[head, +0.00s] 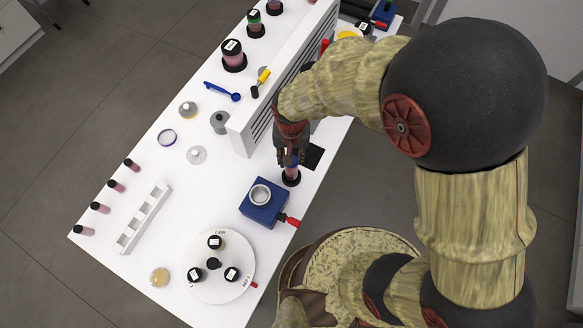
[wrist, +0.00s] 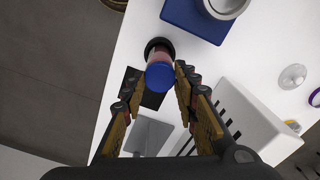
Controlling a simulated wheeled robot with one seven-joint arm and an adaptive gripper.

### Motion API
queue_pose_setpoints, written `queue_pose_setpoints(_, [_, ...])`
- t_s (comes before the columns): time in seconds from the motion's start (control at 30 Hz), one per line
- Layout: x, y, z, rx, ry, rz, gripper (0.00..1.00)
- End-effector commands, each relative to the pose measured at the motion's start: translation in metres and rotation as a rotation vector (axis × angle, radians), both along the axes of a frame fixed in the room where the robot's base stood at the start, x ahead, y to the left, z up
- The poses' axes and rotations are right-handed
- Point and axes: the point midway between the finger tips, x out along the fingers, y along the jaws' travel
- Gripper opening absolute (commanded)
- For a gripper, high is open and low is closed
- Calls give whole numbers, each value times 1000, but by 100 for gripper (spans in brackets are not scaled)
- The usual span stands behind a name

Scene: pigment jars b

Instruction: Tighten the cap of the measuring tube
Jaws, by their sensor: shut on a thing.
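The measuring tube (head: 291,174) stands upright in a round black base on the white table, close to its right edge. In the wrist view the tube's blue cap (wrist: 159,77) faces the camera, with the pinkish tube body and black base beyond it. My gripper (head: 290,160) points down over the tube from above. In the wrist view my gripper (wrist: 162,75) has one finger on each side of the blue cap and is shut on it. The thread under the cap is hidden, so I cannot tell how tight it sits.
A blue block with a metal ring (head: 255,212) and a red handle (head: 293,222) stands close to the tube. A slotted white panel (head: 240,138) rises behind my gripper. A black pad (head: 314,155) lies beside the tube. A white turntable (head: 215,293) carries several jars. A white rack (head: 143,217) stands left.

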Motion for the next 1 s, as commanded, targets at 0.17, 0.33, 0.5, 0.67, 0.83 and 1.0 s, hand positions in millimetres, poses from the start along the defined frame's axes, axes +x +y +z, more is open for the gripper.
queue_pose_setpoints(0.17, [0, 0, 0, 0, 0, -125, 0])
queue_pose_setpoints(0.33, [0, 0, 0, 0, 0, -141, 0])
queue_pose_setpoints(0.5, [0, 0, 0, 0, 0, -140, 35])
queue_pose_setpoints(0.67, [0, 0, 0, 0, 0, -140, 44])
queue_pose_setpoints(0.83, [0, 0, 0, 0, 0, -139, 51])
queue_pose_setpoints(1.0, [0, 0, 0, 0, 0, -139, 51])
